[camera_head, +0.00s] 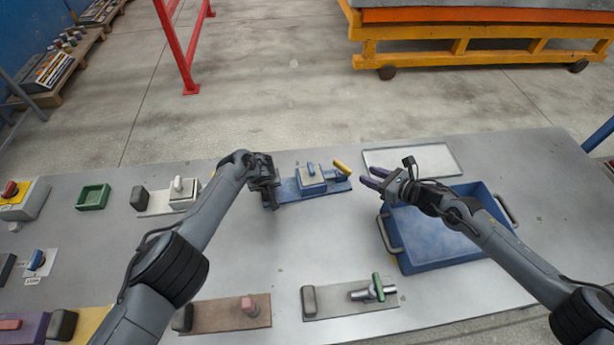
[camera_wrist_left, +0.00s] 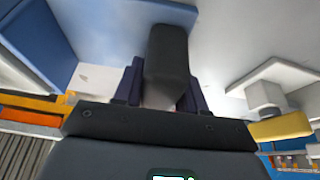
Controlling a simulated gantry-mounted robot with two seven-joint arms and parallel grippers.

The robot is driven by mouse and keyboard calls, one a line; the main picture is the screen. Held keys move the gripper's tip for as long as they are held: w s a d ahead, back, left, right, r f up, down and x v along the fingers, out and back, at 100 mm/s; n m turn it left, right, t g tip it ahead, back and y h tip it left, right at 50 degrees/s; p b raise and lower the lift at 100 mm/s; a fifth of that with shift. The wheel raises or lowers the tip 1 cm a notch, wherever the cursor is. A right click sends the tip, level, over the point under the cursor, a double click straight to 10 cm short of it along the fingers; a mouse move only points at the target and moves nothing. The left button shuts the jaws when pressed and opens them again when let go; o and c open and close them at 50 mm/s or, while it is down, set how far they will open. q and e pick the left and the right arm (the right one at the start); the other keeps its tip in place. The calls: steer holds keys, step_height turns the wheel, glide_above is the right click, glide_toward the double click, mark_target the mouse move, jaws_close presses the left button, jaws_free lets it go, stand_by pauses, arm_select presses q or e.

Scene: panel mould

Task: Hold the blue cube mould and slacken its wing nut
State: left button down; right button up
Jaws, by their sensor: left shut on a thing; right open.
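The blue cube mould (camera_head: 327,189) lies on the grey table, a blue base plate with a pale block and a blue knob on top. Its yellow wing nut (camera_head: 342,167) sticks up at the right end. My left gripper (camera_head: 270,194) is at the plate's left end, mostly hiding that end. In the left wrist view it is shut on a dark upright grip (camera_wrist_left: 167,65), which stands between its fingers. My right gripper (camera_head: 369,178) is open and empty, just right of the wing nut and apart from it, fingers pointing left.
A blue tray (camera_head: 425,262) with grey handles lies under my right forearm. A flat pale tray (camera_head: 412,147) lies behind it. Other moulds stand nearby: a white one (camera_head: 180,190), a brown one (camera_head: 225,316), and one with a green wing nut (camera_head: 378,286). The table middle is clear.

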arm_select(q)
steer(key=c, duration=0.6)
jaws_free()
steer(key=shift+o, duration=0.2)
steer(key=shift+r, duration=0.1)
